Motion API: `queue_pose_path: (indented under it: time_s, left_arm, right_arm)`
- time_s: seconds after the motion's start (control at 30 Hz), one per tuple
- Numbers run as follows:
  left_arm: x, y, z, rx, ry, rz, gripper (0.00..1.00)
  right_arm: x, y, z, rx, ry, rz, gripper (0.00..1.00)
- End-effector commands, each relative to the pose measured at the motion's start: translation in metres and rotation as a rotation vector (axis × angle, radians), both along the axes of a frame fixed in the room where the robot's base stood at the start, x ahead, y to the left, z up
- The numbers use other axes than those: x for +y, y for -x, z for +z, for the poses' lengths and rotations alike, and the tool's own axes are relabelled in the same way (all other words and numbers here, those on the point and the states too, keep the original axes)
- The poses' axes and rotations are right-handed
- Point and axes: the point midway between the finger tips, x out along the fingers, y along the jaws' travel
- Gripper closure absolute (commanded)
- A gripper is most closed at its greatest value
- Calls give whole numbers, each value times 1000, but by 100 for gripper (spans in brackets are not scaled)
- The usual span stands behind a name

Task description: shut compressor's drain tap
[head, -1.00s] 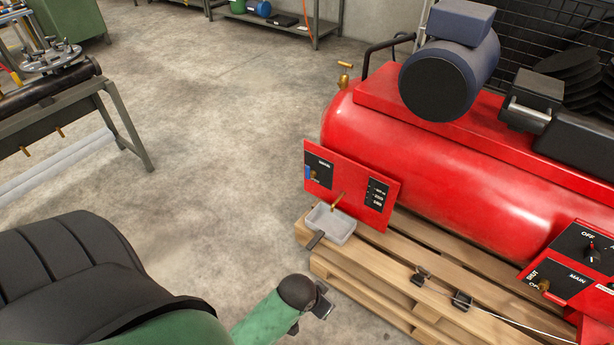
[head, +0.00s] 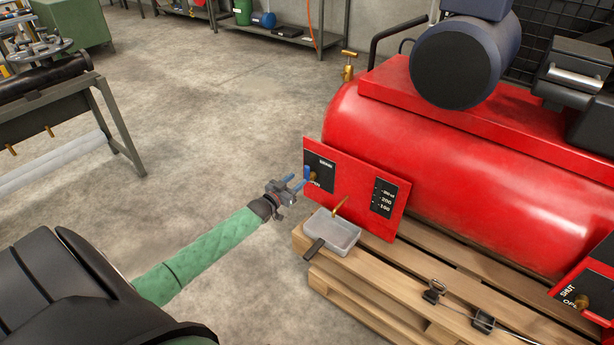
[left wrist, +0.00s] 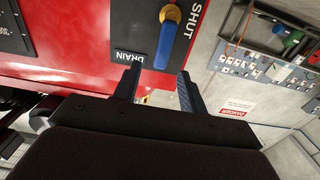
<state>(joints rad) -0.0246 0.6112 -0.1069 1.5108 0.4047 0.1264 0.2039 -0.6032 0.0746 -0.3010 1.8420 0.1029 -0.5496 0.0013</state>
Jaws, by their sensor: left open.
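The compressor's drain tap has a blue lever (head: 307,172) on a brass hub (head: 313,177), on a black plate on the red panel (head: 345,190). My left gripper (head: 296,183) is open, just in front of the lever. In the left wrist view the lever's free end lies ahead of the gap between its fingertips (left wrist: 158,77). I cannot tell whether they touch it. My right gripper is not in view.
A grey tray (head: 335,232) stands on the wooden pallet (head: 385,274) under a brass spout (head: 341,205). The red compressor tank (head: 450,170) fills the right. A workbench (head: 70,120) stands far left. Open concrete floor (head: 215,120) lies between.

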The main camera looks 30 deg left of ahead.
Motion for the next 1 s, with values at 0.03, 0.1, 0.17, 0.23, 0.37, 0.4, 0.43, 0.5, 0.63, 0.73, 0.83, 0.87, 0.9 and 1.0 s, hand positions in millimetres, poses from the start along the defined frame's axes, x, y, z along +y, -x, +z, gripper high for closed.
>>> queue_pose_path:
  time_s: [0.03, 0.1, 0.17, 0.23, 0.37, 0.4, 0.43, 0.5, 0.63, 0.73, 0.83, 0.87, 0.9, 1.0]
  left_arm:
    - [3, -3, 1, -9, 1, 1, 58]
    - [4, -6, 3, -15, 1, 1, 58]
    - [4, -10, 3, -14, 1, 1, 58]
    - [3, -17, 3, -15, 1, 2, 58]
    - [1, -33, 3, -14, 1, 1, 58]
    - [1, -38, 2, -13, 1, 1, 58]
    - [1, -42, 3, -14, 1, 1, 58]
    - [0, -50, 2, -13, 1, 1, 58]
    - [-1, -63, 2, -12, 1, 1, 58]
    - [-2, -71, 3, -13, 1, 1, 58]
    - [-2, -76, 2, -11, 1, 1, 58]
    - [-3, -77, 2, -11, 1, 1, 58]
    - [-3, -78, 2, -11, 1, 1, 58]
    - [-3, -79, 2, -11, 1, 1, 58]
  right_arm:
    - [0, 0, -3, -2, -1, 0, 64]
    - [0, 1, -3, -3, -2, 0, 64]
    - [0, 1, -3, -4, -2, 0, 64]
    - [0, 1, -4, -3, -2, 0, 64]
    - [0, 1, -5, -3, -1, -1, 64]
    - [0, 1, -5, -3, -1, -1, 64]
    - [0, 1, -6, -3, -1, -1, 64]
    - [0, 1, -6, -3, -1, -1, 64]
    - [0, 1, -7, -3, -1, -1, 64]
    - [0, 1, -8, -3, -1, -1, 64]
    - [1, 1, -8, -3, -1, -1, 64]
    - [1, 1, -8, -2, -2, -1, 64]
    - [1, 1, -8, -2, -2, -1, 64]
    - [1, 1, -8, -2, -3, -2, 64]
